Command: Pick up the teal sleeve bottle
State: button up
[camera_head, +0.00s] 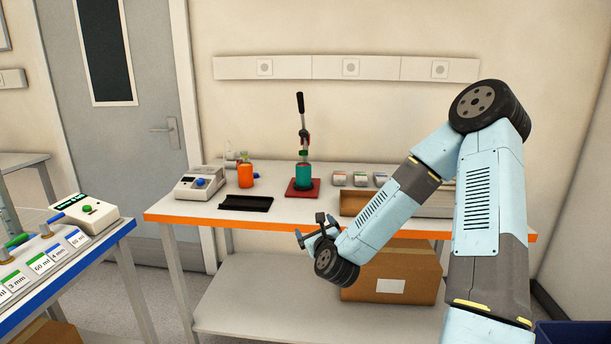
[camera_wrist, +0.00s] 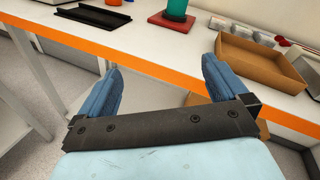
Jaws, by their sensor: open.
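The teal sleeve bottle (camera_head: 303,175) stands upright on a dark red base (camera_head: 292,190) on the orange-edged bench. A black lever with a red and a green part rises directly above it. In the wrist view only the lower part of the teal bottle (camera_wrist: 177,8) shows, at the top edge, on the red base (camera_wrist: 171,21). My gripper (camera_head: 310,228) is in front of the bench edge, lower than the bottle and apart from it. In the wrist view its two blue fingers (camera_wrist: 162,75) are spread wide with nothing between them.
On the bench an orange bottle (camera_head: 245,174) and a grey device (camera_head: 199,183) stand left of the teal bottle. A black tray (camera_head: 246,202) lies at the front edge. A cardboard tray (camera_wrist: 253,62) and small jars (camera_head: 357,179) are to the right. A cardboard box (camera_head: 400,274) sits below.

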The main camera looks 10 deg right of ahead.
aim_at(303, 165)
jog(key=z, duration=0.05)
jog(key=i, duration=0.95)
jog(key=u, duration=0.1)
